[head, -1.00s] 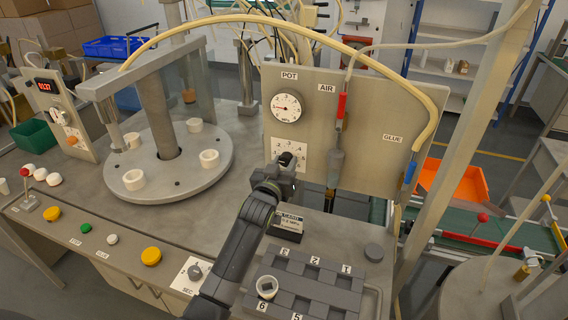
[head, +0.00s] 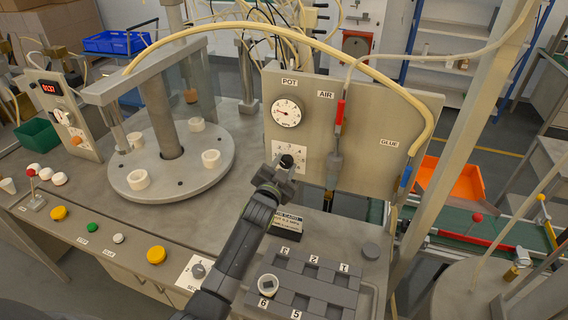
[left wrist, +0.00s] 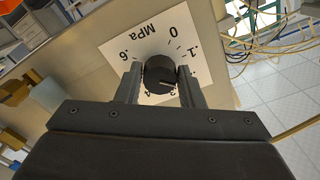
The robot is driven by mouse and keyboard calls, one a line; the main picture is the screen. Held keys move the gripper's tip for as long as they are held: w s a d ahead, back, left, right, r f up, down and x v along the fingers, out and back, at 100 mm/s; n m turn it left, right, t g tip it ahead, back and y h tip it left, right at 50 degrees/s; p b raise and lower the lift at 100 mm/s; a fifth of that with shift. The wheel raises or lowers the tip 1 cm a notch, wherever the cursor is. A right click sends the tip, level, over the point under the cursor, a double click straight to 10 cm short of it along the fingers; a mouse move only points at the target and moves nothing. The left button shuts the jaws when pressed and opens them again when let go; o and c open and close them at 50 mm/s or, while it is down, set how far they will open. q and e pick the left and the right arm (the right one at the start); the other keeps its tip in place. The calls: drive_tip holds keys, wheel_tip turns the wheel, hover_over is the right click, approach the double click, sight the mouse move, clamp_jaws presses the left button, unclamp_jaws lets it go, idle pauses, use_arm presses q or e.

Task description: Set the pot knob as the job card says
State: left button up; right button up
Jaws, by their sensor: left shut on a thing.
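The black pot knob (left wrist: 160,74) sits on a white dial plate (left wrist: 118,48) marked in MPa. Its pale pointer line points to the lower right in the left wrist view, near the 3 side of the scale. My left gripper (left wrist: 160,88) is shut on the knob, one finger on each side. In the head view the gripper (head: 286,166) covers most of the knob. The pot gauge (head: 286,112) above has its needle toward the left. The job card (head: 286,221) stands below on the bench; its small print is hard to read. My right gripper is out of view.
The upright panel (head: 370,131) carries AIR and GLUE hoses at the right of the gauge. A grey numbered block (head: 318,283) with a white cup (head: 267,285) sits in front. A round turntable (head: 187,179) with white rings stands at the left.

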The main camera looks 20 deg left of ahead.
use_arm(q)
drive_tip(key=shift+m, duration=0.3)
drive_tip(key=o, duration=1)
drive_tip(key=shift+s+p, duration=0.3)
drive_tip(key=shift+s, duration=0.3)
drive_tip(key=shift+s+a+b, duration=0.15)
drive_tip(key=shift+s+b, duration=0.6)
drive_tip(key=shift+s, duration=3.35)
drive_tip(key=shift+s+a+b, duration=0.1)
drive_tip(key=shift+s+b, duration=0.65)
drive_tip(key=shift+s, duration=3.3)
